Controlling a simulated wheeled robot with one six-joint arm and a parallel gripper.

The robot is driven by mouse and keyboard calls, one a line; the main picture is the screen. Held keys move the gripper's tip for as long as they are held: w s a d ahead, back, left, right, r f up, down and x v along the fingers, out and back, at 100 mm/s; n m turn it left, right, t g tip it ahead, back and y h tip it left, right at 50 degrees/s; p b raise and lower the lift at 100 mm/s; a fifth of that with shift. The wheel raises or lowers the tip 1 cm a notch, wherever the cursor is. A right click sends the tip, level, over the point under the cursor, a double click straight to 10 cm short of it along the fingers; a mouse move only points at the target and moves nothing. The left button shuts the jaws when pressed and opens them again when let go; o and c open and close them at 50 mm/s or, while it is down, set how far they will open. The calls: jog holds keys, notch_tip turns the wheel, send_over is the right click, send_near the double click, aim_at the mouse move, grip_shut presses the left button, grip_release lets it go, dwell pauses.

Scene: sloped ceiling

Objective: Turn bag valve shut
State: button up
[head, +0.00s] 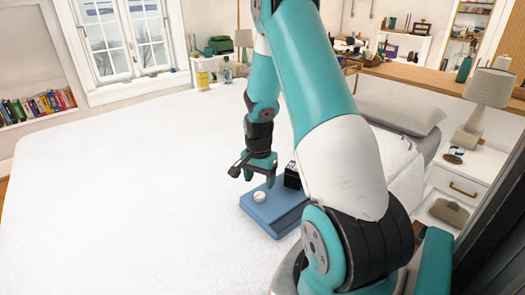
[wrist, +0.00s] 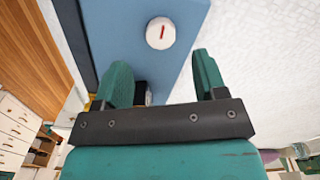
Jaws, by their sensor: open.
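The valve is a round white knob (head: 259,197) with a red mark on its face. It sits on top of a flat blue bag (head: 275,210) on the bed. In the wrist view the knob (wrist: 161,33) lies ahead of the fingertips and between their lines, with its red mark close to upright in the picture. The blue bag (wrist: 110,25) fills the area behind it. My gripper (head: 259,177) hangs above the bag, close to the knob and apart from it. It also shows in the wrist view (wrist: 160,72), with its two teal fingers spread and nothing between them.
The white bed (head: 120,180) is clear to the left. A pillow (head: 400,103) lies behind my arm. A nightstand (head: 468,180) with a lamp (head: 490,90) stands at the right.

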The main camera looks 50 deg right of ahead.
aim_at(260, 194)
notch_tip(260, 194, up, 12)
jog(key=shift+f, duration=0.1)
dwell(0.6)
